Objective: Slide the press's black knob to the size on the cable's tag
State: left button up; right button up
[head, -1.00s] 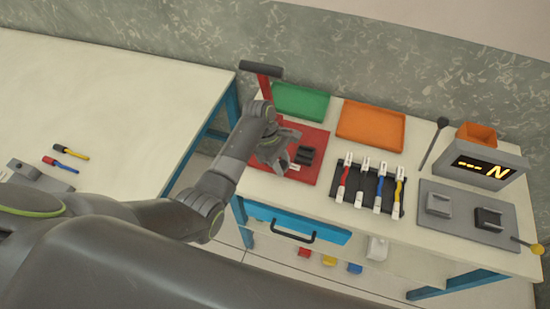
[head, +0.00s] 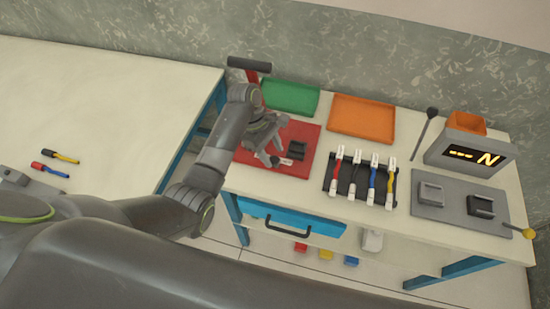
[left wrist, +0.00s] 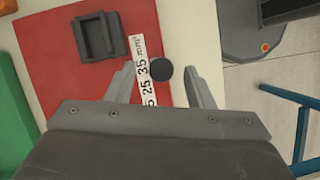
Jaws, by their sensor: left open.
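The press has a red base plate (head: 312,134) and a red lever with a dark handle (head: 249,64). In the left wrist view its round black knob (left wrist: 161,72) sits beside a white size strip (left wrist: 147,88), next to the 35 mark; 25 is also readable. My left gripper (head: 272,156) is open over the plate. In the left wrist view the knob lies between its fingertips (left wrist: 159,76), with a gap on each side. Several cables with white tags (head: 357,157) lie on a black rack; the tag writing is too small to read. My right gripper is not in view.
A dark block (left wrist: 99,37) stands on the plate beside the strip. Green (head: 290,97) and orange (head: 361,118) trays lie behind. A display box (head: 470,155) and a grey plate with two blocks (head: 455,207) are at the right.

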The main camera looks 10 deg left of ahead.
pick_arm(q)
jog(key=w+a+b, duration=0.1)
jog(key=a, duration=0.3)
jog(key=w+a+b, duration=0.1)
jog(key=a, duration=0.3)
jog(key=w+a+r+b, duration=0.1)
jog(key=a, duration=0.3)
jog(key=shift+w+r, duration=0.1)
jog(key=shift+w, duration=0.25)
